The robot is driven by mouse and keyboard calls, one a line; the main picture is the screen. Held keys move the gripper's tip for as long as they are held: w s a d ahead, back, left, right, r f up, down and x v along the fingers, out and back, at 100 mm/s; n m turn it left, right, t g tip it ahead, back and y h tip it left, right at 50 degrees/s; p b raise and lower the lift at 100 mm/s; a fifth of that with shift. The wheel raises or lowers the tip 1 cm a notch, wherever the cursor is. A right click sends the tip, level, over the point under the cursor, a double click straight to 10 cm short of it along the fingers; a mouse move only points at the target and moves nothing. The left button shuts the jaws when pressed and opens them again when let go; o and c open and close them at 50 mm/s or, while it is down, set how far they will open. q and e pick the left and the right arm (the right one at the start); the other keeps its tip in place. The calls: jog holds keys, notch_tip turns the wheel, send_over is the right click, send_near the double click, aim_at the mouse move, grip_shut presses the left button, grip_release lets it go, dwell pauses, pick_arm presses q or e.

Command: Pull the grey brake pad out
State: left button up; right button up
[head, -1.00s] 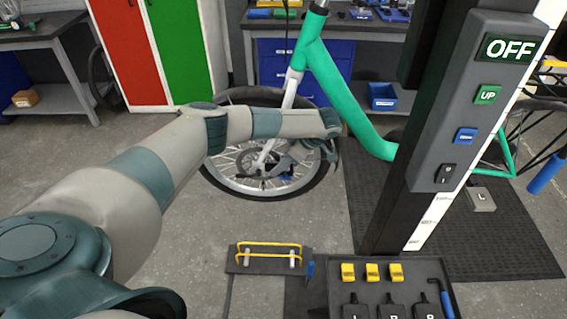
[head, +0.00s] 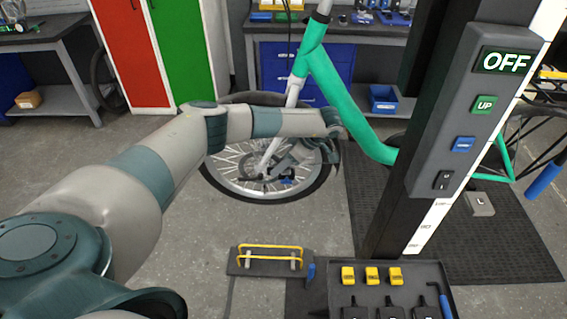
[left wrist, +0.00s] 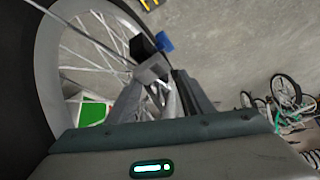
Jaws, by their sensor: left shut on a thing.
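The green bike (head: 340,95) stands with its front wheel (head: 215,183) near the floor. In the left wrist view my left gripper (left wrist: 155,88) is shut on a grey block, the grey brake pad (left wrist: 152,68). The pad is right below a black caliper (left wrist: 142,46) with a blue part (left wrist: 165,42) beside it. I cannot tell whether pad and caliper touch. My right gripper is not in view.
A black lift post (head: 400,190) with a control box reading OFF (head: 507,62) stands right of the wheel. A tray (head: 440,268) with yellow blocks is at the front, beside a plate with a yellow handle (head: 270,246). Bare floor lies left of the wheel.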

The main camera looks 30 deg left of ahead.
pick_arm(q)
jog(key=shift+n, duration=0.3)
jog(key=shift+w+a+r+p, duration=0.1)
jog(key=shift+w+r, duration=0.25)
jog(key=shift+r, duration=0.5)
jog(key=shift+w+a+r+p, duration=0.15)
jog(key=shift+w+r, duration=0.2)
jog(key=shift+r, duration=0.55)
jog(key=shift+w+a+r+p, duration=0.1)
jog(key=shift+w+r, duration=0.25)
jog(key=shift+r, duration=0.5)
jog(key=shift+c, duration=0.2)
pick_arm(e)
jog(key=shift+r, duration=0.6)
pick_arm(q)
jog(key=o, duration=1.3)
jog(key=shift+s+r+t, duration=0.3)
jog(key=shift+o, duration=0.2)
jog(key=shift+s+d+r, duration=0.15)
jog(key=shift+s+r, duration=0.15)
jog(key=shift+d, duration=0.15)
jog(key=shift+f, duration=0.35)
jog(key=shift+d+f+b, duration=0.1)
jog(key=shift+b, duration=0.2)
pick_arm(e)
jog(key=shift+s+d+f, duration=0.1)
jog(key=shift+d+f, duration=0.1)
pick_arm(q)
jog(key=shift+f, duration=0.1)
